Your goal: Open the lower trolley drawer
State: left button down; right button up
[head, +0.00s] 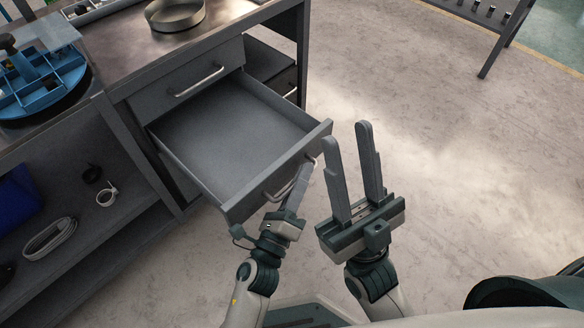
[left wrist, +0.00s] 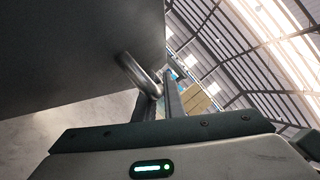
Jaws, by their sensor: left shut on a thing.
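The lower trolley drawer (head: 230,135) is pulled well out of the grey trolley in the head view, and its inside is empty. Its handle (head: 275,190) is on the drawer front, and the handle also shows in the left wrist view (left wrist: 135,72). My left gripper (head: 300,180) is at the drawer front, shut on the handle, with its fingers partly overlapping the drawer's right front corner. My right gripper (head: 350,150) is open and empty, to the right of the drawer over the floor. The upper drawer (head: 190,85) is shut above the lower one.
A round metal pan (head: 175,14) stands on the trolley top. A blue organiser tray (head: 45,85) is on the bench at left. A shelf (head: 75,215) below holds a coiled cable (head: 50,238) and small items. The floor (head: 430,120) to the right is clear.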

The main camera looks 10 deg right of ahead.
pick_arm(q)
jog(key=c, duration=2.1)
grip_release()
jog(key=shift+s, duration=0.1)
